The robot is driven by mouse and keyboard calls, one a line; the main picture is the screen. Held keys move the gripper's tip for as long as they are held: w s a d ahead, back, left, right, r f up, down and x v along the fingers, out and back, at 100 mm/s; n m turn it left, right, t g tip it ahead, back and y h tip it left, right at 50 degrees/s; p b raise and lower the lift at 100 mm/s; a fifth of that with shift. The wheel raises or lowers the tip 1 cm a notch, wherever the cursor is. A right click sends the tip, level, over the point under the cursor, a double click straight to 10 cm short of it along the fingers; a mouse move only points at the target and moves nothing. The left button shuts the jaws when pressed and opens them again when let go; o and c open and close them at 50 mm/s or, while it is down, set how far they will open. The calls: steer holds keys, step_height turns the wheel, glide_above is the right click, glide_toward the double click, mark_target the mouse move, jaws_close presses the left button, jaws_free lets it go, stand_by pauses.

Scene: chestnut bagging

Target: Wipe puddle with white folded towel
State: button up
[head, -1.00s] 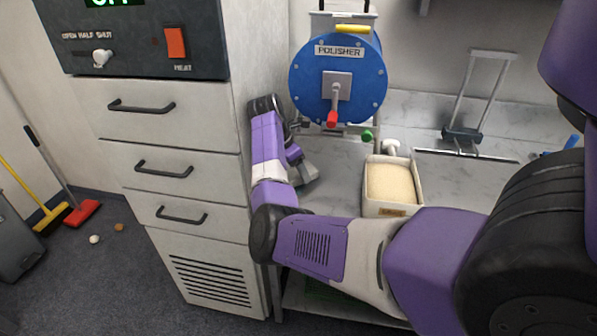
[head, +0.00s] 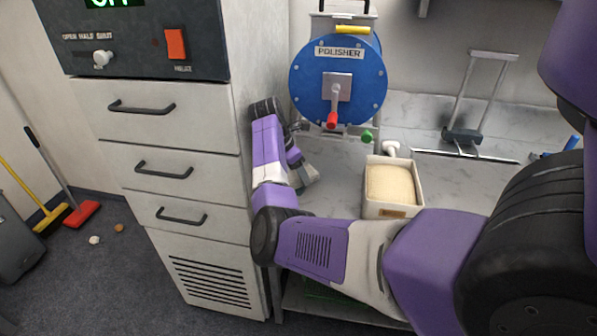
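My arm reaches in from the right and bends up beside the drawer cabinet. My gripper (head: 307,177) points down over the grey worktop (head: 335,165), just left of the blue polisher's stand. It is small and partly covered by my own wrist, so its fingers and anything between them cannot be made out. I cannot pick out a white folded towel or a puddle in this view. My arm hides part of the worktop.
The blue polisher drum (head: 338,85) stands behind my gripper. A cream bin (head: 393,212) with beige contents is to its right. The drawer cabinet (head: 190,140) closes off the left. Open worktop shows between gripper and bin.

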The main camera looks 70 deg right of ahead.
mark_target(298, 197)
steer(key=shift+f, duration=0.65)
steer(key=shift+a+r+p, duration=0.2)
steer(key=shift+a+p, duration=0.25)
steer(key=shift+p, duration=0.45)
steer(key=a+p, duration=0.1)
steer(key=p, duration=0.1)
steer(key=shift+s+a+p, duration=0.1)
steer(key=shift+a+p, duration=0.25)
steer(key=shift+a, duration=0.05)
steer(key=a+p, duration=0.3)
steer(key=p, duration=0.1)
steer(key=shift+s, duration=0.15)
steer(key=shift+a+f+p, duration=0.25)
steer(key=shift+a+p, duration=0.45)
steer(key=shift+a, duration=0.1)
steer(key=shift+r+p, duration=0.1)
steer(key=shift+p, duration=0.45)
